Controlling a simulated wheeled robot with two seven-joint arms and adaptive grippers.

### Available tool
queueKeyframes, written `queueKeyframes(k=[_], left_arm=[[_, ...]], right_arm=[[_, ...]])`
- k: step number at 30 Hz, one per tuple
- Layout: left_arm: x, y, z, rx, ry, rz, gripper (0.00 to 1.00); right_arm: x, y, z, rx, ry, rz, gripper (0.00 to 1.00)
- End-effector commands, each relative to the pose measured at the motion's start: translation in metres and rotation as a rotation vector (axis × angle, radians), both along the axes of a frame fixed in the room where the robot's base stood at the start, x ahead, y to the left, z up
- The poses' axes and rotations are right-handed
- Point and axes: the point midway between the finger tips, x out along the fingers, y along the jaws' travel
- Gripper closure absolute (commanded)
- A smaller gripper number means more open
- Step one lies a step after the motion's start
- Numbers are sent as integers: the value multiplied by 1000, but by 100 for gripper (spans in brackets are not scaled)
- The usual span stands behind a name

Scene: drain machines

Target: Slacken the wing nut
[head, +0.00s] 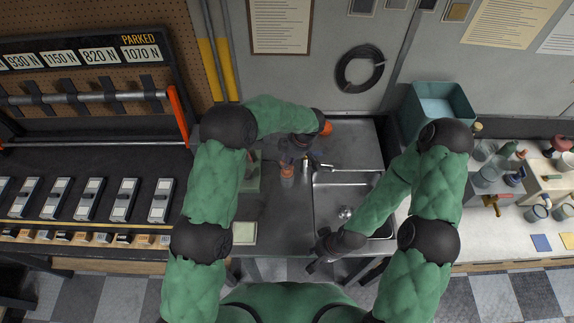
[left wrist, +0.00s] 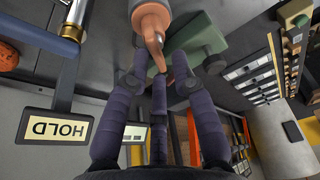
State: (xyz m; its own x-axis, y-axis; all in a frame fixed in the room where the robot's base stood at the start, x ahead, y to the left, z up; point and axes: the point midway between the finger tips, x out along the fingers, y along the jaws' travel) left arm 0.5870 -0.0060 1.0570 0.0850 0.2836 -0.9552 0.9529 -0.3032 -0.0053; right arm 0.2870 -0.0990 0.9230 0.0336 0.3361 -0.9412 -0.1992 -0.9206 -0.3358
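I cannot make out a wing nut for certain. A copper-brown part with a tapering tip (left wrist: 152,28) hangs at the top middle of the left wrist view, and an orange-brown piece (head: 287,172) shows by the sink in the head view. My left gripper (head: 300,152) is over the counter left of the sink, partly hidden by its arm. In the left wrist view its dark fingers (left wrist: 158,85) are spread, with the copper tip between their ends; contact cannot be told. My right gripper (head: 318,252) is at the counter's front edge, fingers apart, with nothing seen in it.
A green body (left wrist: 195,45) lies close beside the copper part. A HOLD sign (left wrist: 56,128) and a brass-ended cylinder (left wrist: 74,20) are at left. The metal sink (head: 350,182) lies to the right, and a teal bin (head: 440,105) stands behind my right arm.

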Motion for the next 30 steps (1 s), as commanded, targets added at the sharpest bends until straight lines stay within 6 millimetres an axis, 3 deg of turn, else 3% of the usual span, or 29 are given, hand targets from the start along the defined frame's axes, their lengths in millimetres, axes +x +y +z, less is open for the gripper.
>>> queueKeyframes(k=[18,30], left_arm=[[2,-1,42,-2,-4,-1,76],[1,-1,44,-2,-4,-1,76]], right_arm=[[0,0,-1,0,0,0,74],[0,0,-1,0,0,0,74]])
